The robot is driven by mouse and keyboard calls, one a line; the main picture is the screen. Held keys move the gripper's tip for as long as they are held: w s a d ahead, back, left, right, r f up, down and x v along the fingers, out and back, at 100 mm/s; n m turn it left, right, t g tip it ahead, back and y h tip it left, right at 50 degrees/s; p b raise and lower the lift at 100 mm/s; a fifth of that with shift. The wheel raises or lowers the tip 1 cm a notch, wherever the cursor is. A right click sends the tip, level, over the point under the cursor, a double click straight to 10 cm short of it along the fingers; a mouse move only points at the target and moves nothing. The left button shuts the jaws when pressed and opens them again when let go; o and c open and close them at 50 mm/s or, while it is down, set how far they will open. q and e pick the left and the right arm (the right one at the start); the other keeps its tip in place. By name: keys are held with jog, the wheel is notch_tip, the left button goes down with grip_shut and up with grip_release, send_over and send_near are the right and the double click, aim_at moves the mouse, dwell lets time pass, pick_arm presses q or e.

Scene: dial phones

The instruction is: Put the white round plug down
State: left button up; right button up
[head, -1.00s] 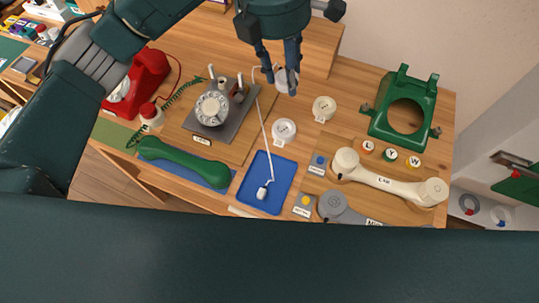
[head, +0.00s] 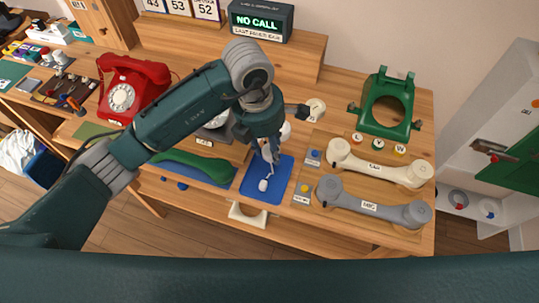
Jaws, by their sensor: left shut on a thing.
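My left gripper (head: 268,155) points down over the upper part of the blue tray (head: 250,187). Its fingers are shut on a small white thing, which looks like the white round plug (head: 267,150); the fingers hide most of it. I cannot tell whether it touches the tray. A small white piece with a thin pale cord (head: 263,185) lies on the tray just below the fingers. A white round fitting (head: 285,131) shows partly behind the gripper. My right gripper is not in view.
A cream socket (head: 316,108) and green phone body (head: 385,106) are at the back right. Cream (head: 380,169) and grey (head: 375,205) handsets lie right of the tray. A green handset (head: 200,167) lies left. A red phone (head: 128,88) stands further left.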

aim_at(270, 157)
pick_arm(q)
notch_tip(270, 157, down, 2)
jog(key=shift+f, duration=0.15)
notch_tip(270, 157, down, 3)
jog(key=shift+r+p, duration=0.1)
jog(key=shift+p, duration=0.2)
jog(key=shift+w, duration=0.1)
jog(key=shift+f+b, duration=0.3)
jog(key=o, duration=0.9)
jog(key=shift+r, duration=0.1)
jog(key=shift+o, duration=0.8)
jog(key=shift+r+p, duration=0.3)
jog(key=shift+p, duration=0.05)
jog(key=r, duration=0.3)
jog(key=a+r+b, duration=0.1)
jog(key=r, duration=0.3)
jog(key=r+b, duration=0.1)
jog(key=r, duration=0.2)
jog(key=shift+s+a+r, duration=0.2)
jog(key=shift+s, duration=0.1)
jog(key=shift+s+r, duration=0.1)
jog(key=shift+r, duration=0.45)
jog(key=shift+a, duration=0.1)
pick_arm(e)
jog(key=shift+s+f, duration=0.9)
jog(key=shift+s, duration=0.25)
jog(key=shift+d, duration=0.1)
